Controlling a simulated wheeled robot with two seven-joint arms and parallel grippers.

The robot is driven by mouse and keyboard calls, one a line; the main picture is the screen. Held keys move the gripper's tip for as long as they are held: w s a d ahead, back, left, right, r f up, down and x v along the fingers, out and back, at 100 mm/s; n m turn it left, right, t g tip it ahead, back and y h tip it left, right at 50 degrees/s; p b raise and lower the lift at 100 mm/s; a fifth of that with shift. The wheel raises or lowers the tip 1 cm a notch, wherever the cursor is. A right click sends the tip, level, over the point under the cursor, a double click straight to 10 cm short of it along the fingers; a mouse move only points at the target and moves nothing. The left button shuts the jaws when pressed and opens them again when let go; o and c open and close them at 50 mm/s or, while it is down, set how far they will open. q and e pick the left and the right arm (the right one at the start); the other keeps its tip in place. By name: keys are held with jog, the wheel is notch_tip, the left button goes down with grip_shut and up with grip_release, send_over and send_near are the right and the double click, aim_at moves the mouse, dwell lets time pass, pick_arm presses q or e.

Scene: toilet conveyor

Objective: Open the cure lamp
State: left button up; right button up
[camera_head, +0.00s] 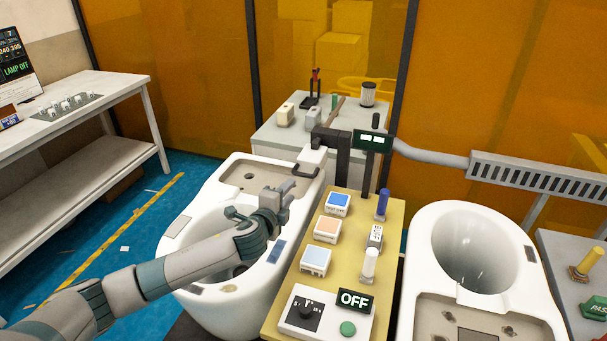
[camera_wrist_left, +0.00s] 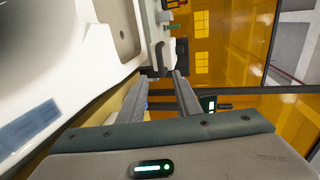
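The cure lamp seems to be the pale box-shaped head (camera_head: 313,156) on a dark arm at the back of the left toilet. A dark bar handle (camera_head: 304,171) sits at its front. My left gripper (camera_head: 284,189) is over the left toilet, just short of the handle and apart from it in the head view. In the left wrist view the gripper's two fingers (camera_wrist_left: 160,96) stand apart with nothing held between them. A dark piece, perhaps the handle (camera_wrist_left: 157,71), shows just beyond the fingertips. My right gripper is out of view.
The left toilet (camera_head: 180,262) is under my left arm. A yellow console (camera_head: 284,318) beside it carries coloured blocks, a knob and an OFF sign (camera_head: 355,300). A second toilet (camera_head: 413,270) stands right. A grey table (camera_head: 268,142) is behind. A monitor (camera_head: 15,68) reads LAMP OFF.

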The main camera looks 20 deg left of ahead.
aim_at(302, 176)
pick_arm(q)
jog(key=p+x, duration=0.1)
jog(key=x, duration=1.1)
jog(key=shift+p, duration=0.3)
jog(key=shift+x, duration=0.9)
jog(key=shift+c, duration=0.4)
grip_shut()
